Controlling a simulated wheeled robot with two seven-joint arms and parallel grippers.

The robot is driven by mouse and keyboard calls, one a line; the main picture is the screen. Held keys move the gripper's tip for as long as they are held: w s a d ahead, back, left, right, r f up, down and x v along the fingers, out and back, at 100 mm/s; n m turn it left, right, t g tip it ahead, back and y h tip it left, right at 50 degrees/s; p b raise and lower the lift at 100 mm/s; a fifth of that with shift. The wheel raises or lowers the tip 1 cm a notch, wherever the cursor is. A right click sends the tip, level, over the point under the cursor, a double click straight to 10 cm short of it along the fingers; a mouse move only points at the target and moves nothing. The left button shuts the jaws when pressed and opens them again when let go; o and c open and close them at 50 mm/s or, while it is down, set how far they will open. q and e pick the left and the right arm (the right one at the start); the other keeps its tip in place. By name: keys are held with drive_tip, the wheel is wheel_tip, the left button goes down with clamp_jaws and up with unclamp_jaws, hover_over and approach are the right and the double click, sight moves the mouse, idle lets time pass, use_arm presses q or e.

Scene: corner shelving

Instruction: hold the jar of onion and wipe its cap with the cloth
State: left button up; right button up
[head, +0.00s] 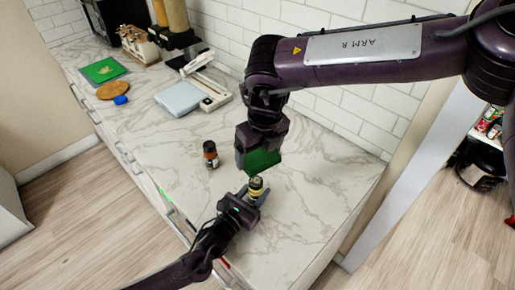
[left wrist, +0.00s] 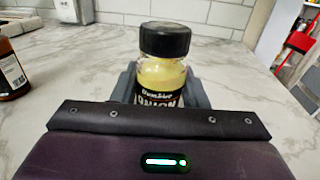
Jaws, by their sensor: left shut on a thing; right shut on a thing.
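The jar of onion (head: 257,187) stands upright on the marble counter, with pale yellow contents and a black cap. In the left wrist view the jar (left wrist: 162,76) shows its black label, and its cap (left wrist: 165,40) is bare on top. My left gripper (head: 252,195) is shut around the jar's body, below the cap. My right gripper (head: 262,148) points down, just above and beside the jar, shut on the green cloth (head: 263,162). The cloth looks apart from the cap; it does not show in the left wrist view.
A brown bottle with a dark cap (head: 210,154) stands on the counter (head: 310,215), left of the jar; it also shows in the left wrist view (left wrist: 11,70). Farther back are a scale (head: 180,99), a green board (head: 104,70) and a round wooden board (head: 113,90). The counter right of the jar is clear.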

drive_tip(key=m, duration=0.4)
drive_tip(key=m+h, duration=0.1)
drive_tip(key=m, duration=0.1)
drive_tip(key=shift+s+d+f, duration=0.15)
drive_tip(key=shift+d+f, duration=0.05)
drive_tip(key=shift+d, duration=0.1)
drive_tip(key=m, duration=0.6)
drive_tip(key=shift+s+d+f+h, duration=0.15)
drive_tip(key=shift+d+f+h, duration=0.1)
drive_tip(key=shift+d+h, duration=0.15)
wheel_tip(320, 180, down, 8)
drive_tip(key=shift+w+a+r, duration=0.15)
drive_tip(key=shift+w+a, duration=0.15)
drive_tip(key=shift+a, duration=0.1)
drive_tip(key=shift+c, duration=0.3)
drive_tip(key=shift+w+a, duration=0.2)
drive_tip(key=shift+a, duration=0.15)
drive_tip(key=shift+w+a, duration=1)
drive_tip(key=shift+a, duration=0.55)
wheel_tip(320, 180, up, 2)
hover_over(260, 180)
drive_tip(key=s+d, duration=0.1)
drive_tip(key=s, duration=0.1)
drive_tip(key=shift+w+r, duration=0.2)
drive_tip(key=shift+r, duration=2.8)
